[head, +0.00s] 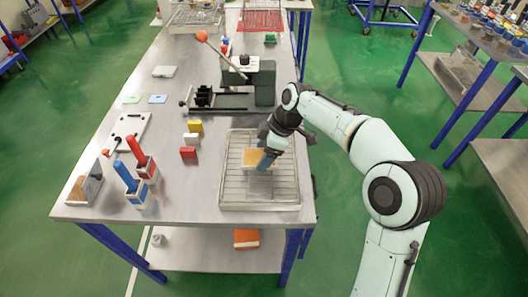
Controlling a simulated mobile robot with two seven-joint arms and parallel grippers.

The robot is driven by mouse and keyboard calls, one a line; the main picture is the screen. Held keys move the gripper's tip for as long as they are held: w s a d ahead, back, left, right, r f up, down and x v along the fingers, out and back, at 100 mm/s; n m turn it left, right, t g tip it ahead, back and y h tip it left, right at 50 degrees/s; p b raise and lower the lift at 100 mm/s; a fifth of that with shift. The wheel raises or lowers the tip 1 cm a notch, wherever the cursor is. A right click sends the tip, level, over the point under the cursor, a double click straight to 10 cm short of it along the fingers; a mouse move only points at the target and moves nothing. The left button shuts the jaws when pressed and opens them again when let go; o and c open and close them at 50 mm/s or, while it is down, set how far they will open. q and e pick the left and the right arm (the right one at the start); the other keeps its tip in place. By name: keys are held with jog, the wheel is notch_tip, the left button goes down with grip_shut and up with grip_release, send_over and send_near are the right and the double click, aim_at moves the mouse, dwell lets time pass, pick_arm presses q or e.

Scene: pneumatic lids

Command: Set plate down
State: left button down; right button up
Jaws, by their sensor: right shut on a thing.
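A small tan-orange plate (252,157) shows over the wire tray (229,190) at the right front of the steel table. My right gripper (265,163) reaches in from the right, points down over the tray and is shut on the plate. The gripper hides the plate's right part. I cannot tell whether the plate touches the tray floor. My left gripper is not in view.
On the steel table (165,195), a press fixture with an orange-knobbed lever (202,36) stands behind the tray. Red (188,153), yellow (195,126) and white blocks lie left of the tray. Blue- and red-handled tools (137,150) stand at the left front.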

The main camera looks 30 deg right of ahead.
jog(key=o, duration=1.4)
jog(key=p+v, duration=0.2)
jog(key=v, duration=1)
jog(key=shift+a+r, duration=0.1)
